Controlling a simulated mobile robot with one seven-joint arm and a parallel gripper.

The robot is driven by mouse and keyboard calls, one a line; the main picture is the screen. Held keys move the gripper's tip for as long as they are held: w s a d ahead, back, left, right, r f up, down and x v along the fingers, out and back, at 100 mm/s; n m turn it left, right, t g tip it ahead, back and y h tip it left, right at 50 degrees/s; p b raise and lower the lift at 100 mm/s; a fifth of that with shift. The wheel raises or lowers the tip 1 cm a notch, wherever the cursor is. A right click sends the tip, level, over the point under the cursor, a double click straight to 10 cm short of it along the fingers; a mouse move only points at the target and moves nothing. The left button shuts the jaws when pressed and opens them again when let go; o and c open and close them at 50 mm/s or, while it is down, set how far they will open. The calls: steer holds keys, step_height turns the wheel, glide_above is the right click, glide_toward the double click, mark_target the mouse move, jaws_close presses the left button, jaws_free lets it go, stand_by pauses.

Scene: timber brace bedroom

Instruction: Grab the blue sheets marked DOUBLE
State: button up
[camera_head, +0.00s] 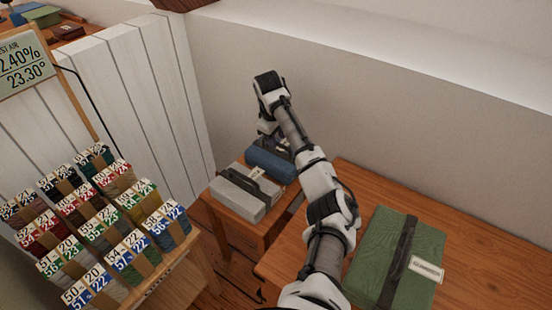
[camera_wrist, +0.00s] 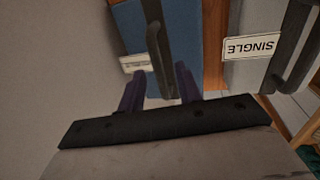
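A blue sheet pack (camera_head: 268,165) with a dark strap lies on a small wooden table. In the wrist view the blue pack (camera_wrist: 128,28) has a pale label (camera_wrist: 135,63), partly hidden and too blurred to read. My gripper (camera_wrist: 158,75) is open, its two purple fingers apart. The pack's dark strap handle (camera_wrist: 157,45) shows between them; whether they touch it I cannot tell. In the head view my gripper (camera_head: 272,132) is above the back of the blue pack, partly hidden by my arm.
A grey pack (camera_head: 236,199) lies beside the blue one; its label (camera_wrist: 252,46) reads SINGLE in the wrist view. A green pack (camera_head: 396,230) is on the larger wooden table (camera_head: 480,260). A rack of numbered bundles (camera_head: 100,225) stands left. The wall (camera_head: 370,110) is close behind.

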mark_target(278, 143)
steer(key=f, duration=0.2)
steer(key=w+f, duration=0.1)
steer(key=f, duration=0.1)
steer(key=shift+w+d+f, duration=0.1)
steer(key=shift+d+f, duration=0.05)
steer(key=shift+f, duration=0.1)
jaws_close()
steer(key=shift+r, duration=0.1)
stand_by(1.1)
